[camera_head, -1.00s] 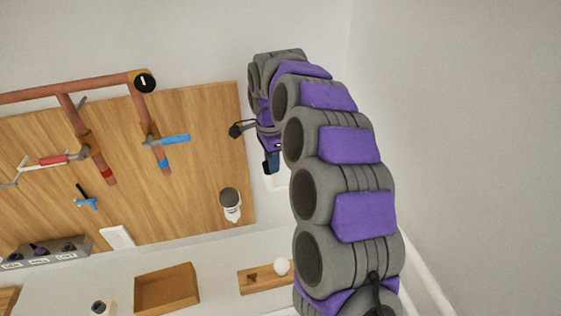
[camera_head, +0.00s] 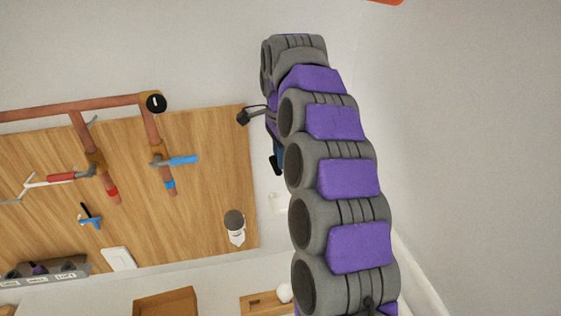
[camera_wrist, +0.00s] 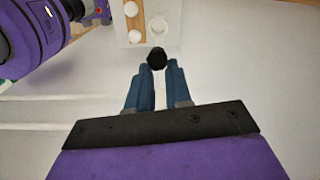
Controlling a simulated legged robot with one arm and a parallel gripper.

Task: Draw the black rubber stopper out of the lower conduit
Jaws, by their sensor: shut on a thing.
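My gripper (camera_wrist: 157,72) shows in the wrist view with its two blue fingers a little apart, closed on a small black stopper (camera_wrist: 156,58) at their tips. The stopper stands out past the fingertips with pale surface around it, and no pipe end is seen around it. In the head view my gripper (camera_head: 277,160) is partly hidden behind my arm, right of the wooden board, and the stopper cannot be made out there. Two white conduits (camera_wrist: 45,97) run along the left of the wrist view. I cannot tell which is the lower conduit.
A wooden board (camera_head: 215,160) carries copper pipes (camera_head: 75,108) with red and blue valve handles. A brown box (camera_head: 165,302) stands below it. A pale panel with round white parts (camera_wrist: 159,25) is beyond the stopper in the wrist view. Plain wall lies to the right.

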